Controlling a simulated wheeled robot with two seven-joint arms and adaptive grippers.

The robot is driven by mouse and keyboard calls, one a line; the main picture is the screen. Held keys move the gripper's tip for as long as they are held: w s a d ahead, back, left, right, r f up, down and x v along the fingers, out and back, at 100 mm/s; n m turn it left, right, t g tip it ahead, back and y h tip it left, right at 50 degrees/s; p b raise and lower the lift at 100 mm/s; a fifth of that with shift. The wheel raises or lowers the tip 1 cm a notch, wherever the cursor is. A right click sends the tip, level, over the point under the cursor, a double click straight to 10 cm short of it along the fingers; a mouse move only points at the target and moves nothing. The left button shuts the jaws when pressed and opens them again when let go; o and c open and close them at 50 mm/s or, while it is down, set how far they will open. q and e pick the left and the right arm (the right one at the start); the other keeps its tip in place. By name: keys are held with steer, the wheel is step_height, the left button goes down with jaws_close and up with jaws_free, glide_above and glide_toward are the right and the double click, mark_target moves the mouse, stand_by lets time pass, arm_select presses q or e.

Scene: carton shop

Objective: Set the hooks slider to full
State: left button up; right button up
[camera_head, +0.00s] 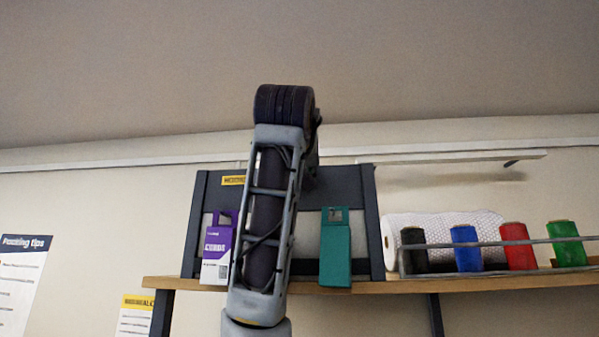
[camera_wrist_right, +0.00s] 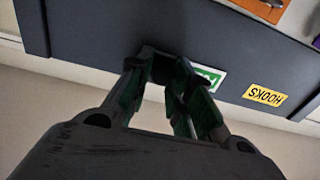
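The dark hooks panel stands on a wooden shelf (camera_head: 430,285); its dark frame (camera_head: 370,225) and yellow HOOKS label (camera_head: 233,180) show in the head view. In the right wrist view the label (camera_wrist_right: 265,96) appears upside down on the panel's dark edge (camera_wrist_right: 100,35), beside a green-and-white marking (camera_wrist_right: 207,75). My right gripper (camera_wrist_right: 160,72) is at this edge, with its two fingers apart and a dark block between their tips. I cannot tell whether they press on it. In the head view my arm hides this gripper and the panel's middle. My left gripper is out of view.
A purple-and-white box (camera_head: 216,248) and a teal box (camera_head: 335,250) are at the panel's front. To the right are a white roll (camera_head: 400,225) and several colored spools, including a blue one (camera_head: 466,248), behind a rail. Posters hang on the wall at left.

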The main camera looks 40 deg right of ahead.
steer(key=o, duration=0.3)
steer(key=shift+s+d, duration=0.1)
steer(key=shift+s, duration=0.1)
steer(key=v, duration=1.2)
stand_by(0.7)
